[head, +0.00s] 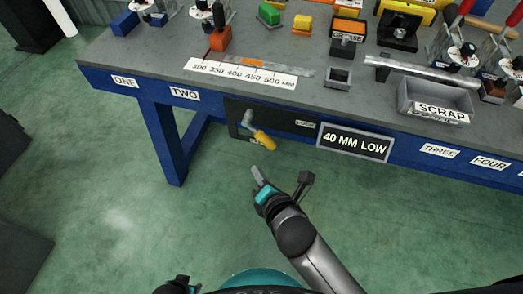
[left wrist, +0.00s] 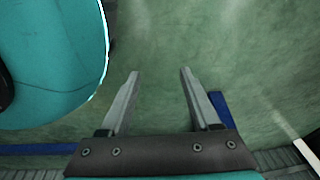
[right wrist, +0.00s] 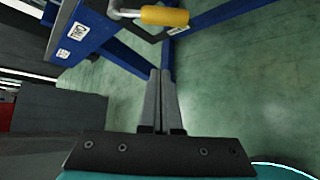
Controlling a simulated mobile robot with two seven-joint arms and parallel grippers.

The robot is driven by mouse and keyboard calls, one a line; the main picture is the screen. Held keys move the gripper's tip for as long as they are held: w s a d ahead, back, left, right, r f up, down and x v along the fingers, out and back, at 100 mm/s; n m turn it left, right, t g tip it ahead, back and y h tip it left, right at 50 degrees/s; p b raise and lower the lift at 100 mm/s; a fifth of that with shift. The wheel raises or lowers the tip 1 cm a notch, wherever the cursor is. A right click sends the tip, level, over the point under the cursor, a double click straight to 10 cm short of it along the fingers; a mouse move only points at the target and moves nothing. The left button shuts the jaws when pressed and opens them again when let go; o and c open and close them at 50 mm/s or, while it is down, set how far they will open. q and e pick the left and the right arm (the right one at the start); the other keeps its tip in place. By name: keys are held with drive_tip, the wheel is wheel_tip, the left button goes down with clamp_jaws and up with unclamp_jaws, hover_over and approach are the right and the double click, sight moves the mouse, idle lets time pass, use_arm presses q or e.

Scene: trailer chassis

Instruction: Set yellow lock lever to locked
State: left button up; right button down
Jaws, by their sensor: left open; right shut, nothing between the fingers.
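The yellow lock lever (head: 264,140) has a yellow grip on a bent grey shaft. It is fixed to a dark panel (head: 290,121) on the blue front of the bench, and its grip slants down to the right. In the right wrist view the yellow grip (right wrist: 165,16) shows at the top, beyond my fingertips. My right gripper (head: 258,174) is shut and empty, below the lever and apart from it. It also shows in the right wrist view (right wrist: 161,75). My left gripper (left wrist: 158,75) is open and empty over the green floor, away from the bench.
A "40 MM LOW" sign (head: 355,142) is right of the panel. Small labels on the panel are too small to read. The bench top (head: 150,60) carries a ruler strip (head: 240,74), a scrap bin (head: 432,100) and several fixtures. The floor before the bench is clear.

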drive_tip(key=shift+b+x, duration=2.2)
drive_tip(key=shift+x, duration=2.4)
use_arm(q)
drive_tip(key=w+d+r, duration=0.5)
drive_tip(key=w+r, duration=0.1)
drive_tip(key=shift+w+d+r+h, duration=0.15)
drive_tip(key=shift+w+h, duration=0.15)
drive_tip(key=shift+w, duration=0.05)
use_arm(e)
drive_tip(key=d+r, duration=0.1)
drive_tip(key=w+d+r, duration=0.1)
drive_tip(key=d, duration=0.1)
drive_tip(key=shift+r, duration=0.15)
use_arm(q)
drive_tip(key=shift+w+r, duration=0.1)
drive_tip(key=s+a+f+p, duration=0.3)
drive_tip(key=s+f, duration=0.1)
drive_tip(key=f, duration=0.1)
drive_tip(key=shift+a, duration=0.15)
use_arm(e)
drive_tip(key=shift+d+r+g+h, duration=0.25)
drive_tip(key=shift+r+g+h, duration=0.05)
drive_tip(key=shift+h, duration=0.2)
